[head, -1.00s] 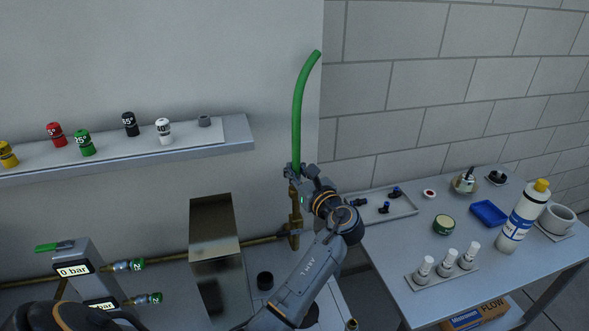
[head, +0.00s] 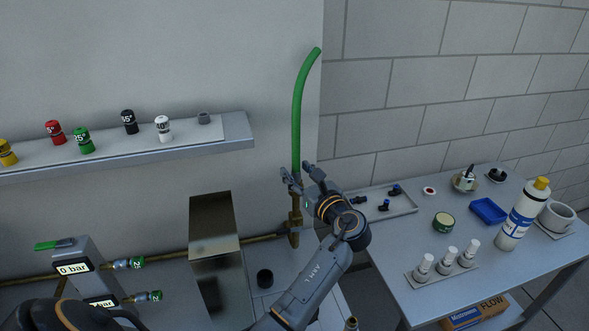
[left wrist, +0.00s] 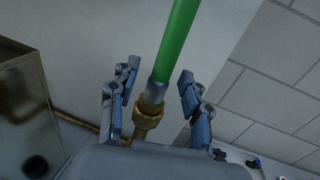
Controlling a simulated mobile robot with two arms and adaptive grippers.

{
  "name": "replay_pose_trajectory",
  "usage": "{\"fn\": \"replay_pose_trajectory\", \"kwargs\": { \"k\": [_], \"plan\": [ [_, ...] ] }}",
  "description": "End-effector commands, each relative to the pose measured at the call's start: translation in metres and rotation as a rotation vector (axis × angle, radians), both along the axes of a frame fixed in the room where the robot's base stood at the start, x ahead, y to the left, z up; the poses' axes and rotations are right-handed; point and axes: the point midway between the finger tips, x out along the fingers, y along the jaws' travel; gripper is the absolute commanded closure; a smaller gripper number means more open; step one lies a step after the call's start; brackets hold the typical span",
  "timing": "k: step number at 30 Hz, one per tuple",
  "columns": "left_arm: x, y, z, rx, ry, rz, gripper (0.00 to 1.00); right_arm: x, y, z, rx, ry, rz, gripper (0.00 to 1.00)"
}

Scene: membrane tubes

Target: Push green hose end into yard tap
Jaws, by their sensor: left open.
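The green hose (head: 297,115) stands upright above the brass yard tap (head: 294,222) and bends right at its top. In the left wrist view the hose (left wrist: 177,45) ends in a silver sleeve that meets the brass tap fitting (left wrist: 147,117); how deep it sits cannot be told. My left gripper (head: 300,180) is open around the hose's lower end. In the left wrist view the open fingers (left wrist: 155,92) stand on either side of the hose, with gaps to both. My right gripper is not in view.
A shelf (head: 236,130) with coloured caps hangs at left. The right table (head: 390,262) holds bottles, a tray and fittings.

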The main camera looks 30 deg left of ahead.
Motion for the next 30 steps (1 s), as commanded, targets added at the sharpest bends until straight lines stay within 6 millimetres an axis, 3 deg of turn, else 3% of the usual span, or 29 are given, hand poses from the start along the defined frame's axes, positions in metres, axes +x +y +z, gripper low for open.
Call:
{"fn": "replay_pose_trajectory", "kwargs": {
  "k": [6,13,18,30],
  "plan": [
    [-0.022,-0.044,-0.001,-0.004,0.002,-0.003,0.52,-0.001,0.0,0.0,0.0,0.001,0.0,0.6],
    [-0.04,-0.077,0.0,-0.002,0.002,-0.002,0.52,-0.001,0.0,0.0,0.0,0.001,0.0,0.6],
    [-0.045,-0.086,0.001,-0.001,0.0,0.0,0.52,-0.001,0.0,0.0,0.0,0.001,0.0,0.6],
    [-0.045,-0.086,0.001,0.0,0.0,0.0,0.52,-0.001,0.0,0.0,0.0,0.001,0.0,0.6]
  ]
}}
